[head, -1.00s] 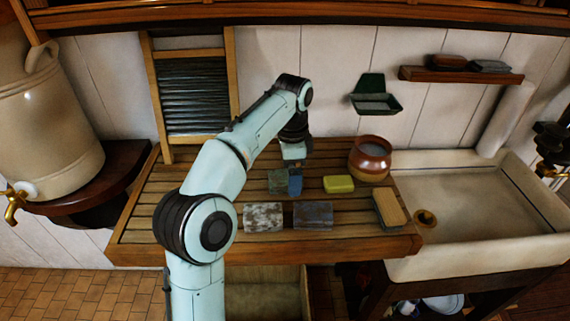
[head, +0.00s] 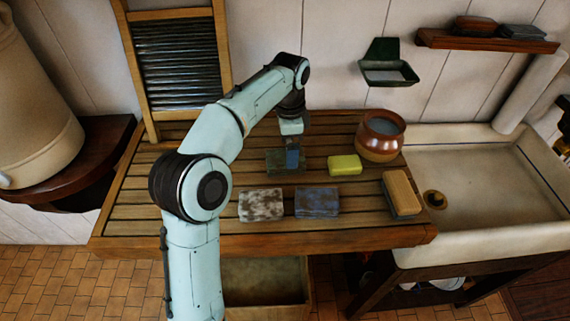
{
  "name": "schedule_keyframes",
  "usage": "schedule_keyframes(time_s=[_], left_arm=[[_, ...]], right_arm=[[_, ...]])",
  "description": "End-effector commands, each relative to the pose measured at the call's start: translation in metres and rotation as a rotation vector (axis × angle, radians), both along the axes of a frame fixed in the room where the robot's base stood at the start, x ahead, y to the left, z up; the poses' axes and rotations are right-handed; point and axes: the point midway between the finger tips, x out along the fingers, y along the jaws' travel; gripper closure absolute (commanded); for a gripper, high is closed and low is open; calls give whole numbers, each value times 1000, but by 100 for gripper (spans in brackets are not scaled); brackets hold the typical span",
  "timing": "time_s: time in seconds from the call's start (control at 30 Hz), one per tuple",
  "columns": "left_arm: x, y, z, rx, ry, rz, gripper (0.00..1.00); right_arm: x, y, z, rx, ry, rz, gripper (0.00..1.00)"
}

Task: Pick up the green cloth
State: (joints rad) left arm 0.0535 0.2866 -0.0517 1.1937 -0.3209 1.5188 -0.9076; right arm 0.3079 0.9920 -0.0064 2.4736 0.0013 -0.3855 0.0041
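A dark green folded piece, which looks like the green cloth (head: 275,164), lies on the slatted wooden drainboard (head: 180,226) below the washboard. My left arm reaches in from the lower left, and its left gripper (head: 292,157) points down at the cloth. A blue fingertip part covers the cloth's right-middle area. The gripper's opening is hidden by the viewing angle, so I cannot tell whether it grips the cloth. The cloth appears to rest on the slats. My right gripper is not in view.
A yellow-green block (head: 344,165) and a brown pot (head: 380,136) stand to the right. A mottled white block (head: 261,205), a blue-grey block (head: 316,202) and a wooden brush (head: 401,192) lie nearer the front. A sink (head: 470,185) adjoins on the right. The washboard (head: 178,62) stands behind.

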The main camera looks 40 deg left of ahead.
Motion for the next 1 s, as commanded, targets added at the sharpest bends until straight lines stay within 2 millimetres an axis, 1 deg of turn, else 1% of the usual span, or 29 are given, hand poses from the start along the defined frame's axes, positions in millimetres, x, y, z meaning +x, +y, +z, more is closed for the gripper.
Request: schedule_keyframes(time_s=[0.03, 0.17, 0.23, 0.4, 0.5, 0.6, 0.8, 0.83, 0.87, 0.9, 1.0], left_arm=[[0, 0, -6, 0, 0, 0, 0], [0, 0, -12, 0, -1, 1, 0], [0, 1, -19, 0, 0, 1, 0], [-1, 5, -45, 0, 1, 0, 0], [0, 4, -57, 0, 0, 0, 0], [0, 4, -62, 0, -3, 0, 0], [1, 4, -61, 0, -4, 0, 0], [1, 4, -61, 0, -4, 0, 6], [1, 4, -61, 0, -4, 0, 16], [1, 4, -61, 0, -4, 0, 29], [1, 4, -61, 0, -4, 0, 60]], right_arm=[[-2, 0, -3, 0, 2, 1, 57], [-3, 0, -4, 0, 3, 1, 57], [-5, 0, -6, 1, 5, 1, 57], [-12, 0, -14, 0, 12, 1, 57], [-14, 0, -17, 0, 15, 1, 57], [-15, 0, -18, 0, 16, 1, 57], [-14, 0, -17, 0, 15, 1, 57], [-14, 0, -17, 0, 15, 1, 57], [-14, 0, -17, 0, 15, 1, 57], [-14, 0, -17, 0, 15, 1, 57], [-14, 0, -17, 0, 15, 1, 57]])
